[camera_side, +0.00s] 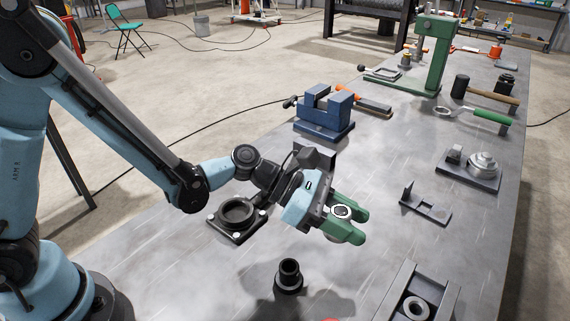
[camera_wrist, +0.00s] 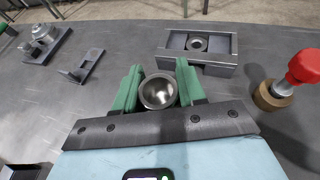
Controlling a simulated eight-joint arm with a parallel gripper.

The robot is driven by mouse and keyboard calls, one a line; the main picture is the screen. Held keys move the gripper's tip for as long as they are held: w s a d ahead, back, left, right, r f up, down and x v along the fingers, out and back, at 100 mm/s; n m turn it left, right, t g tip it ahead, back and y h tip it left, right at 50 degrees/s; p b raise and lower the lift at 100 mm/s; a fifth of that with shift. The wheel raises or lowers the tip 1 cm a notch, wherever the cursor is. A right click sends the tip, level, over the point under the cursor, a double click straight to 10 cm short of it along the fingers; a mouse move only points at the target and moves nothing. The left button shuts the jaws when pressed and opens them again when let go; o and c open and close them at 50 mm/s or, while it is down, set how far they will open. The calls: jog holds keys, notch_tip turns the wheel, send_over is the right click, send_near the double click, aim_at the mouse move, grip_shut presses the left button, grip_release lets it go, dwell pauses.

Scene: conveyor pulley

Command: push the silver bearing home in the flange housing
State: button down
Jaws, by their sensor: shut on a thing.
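The silver bearing (camera_side: 341,212) is a short ring held between the green fingers of my gripper (camera_side: 354,224). In the wrist view the bearing (camera_wrist: 158,91) sits between the two fingers (camera_wrist: 159,84), with its open bore facing the camera. My gripper is shut on it and is above the table. The flange housing (camera_side: 223,227) is a black square plate with a raised round ring and an open bore. It lies on the table to the left of my gripper, apart from the bearing, and is partly hidden by my wrist. The housing does not show clearly in the wrist view.
A black stepped part (camera_side: 288,278) stands on the table below my gripper. A metal tray (camera_side: 386,305) with a ring is at the front right. A red-knobbed tool (camera_wrist: 290,80) shows at right in the wrist view. A blue vise (camera_side: 322,127) stands behind.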

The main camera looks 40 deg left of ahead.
jog(key=w+a+f, duration=0.1)
jog(key=w, duration=0.1)
jog(key=w+a+f, duration=0.1)
jog(key=w+f, duration=0.1)
jog(key=w+a+f, duration=0.1)
jog(key=w+a, duration=0.1)
jog(key=shift+w+a+f, duration=0.1)
jog(key=shift+w+f, duration=0.25)
jog(key=shift+f, duration=1.8)
jog(key=shift+f, duration=0.2)
jog(key=c, duration=0.7)
grip_release()
jog(key=shift+o, duration=0.2)
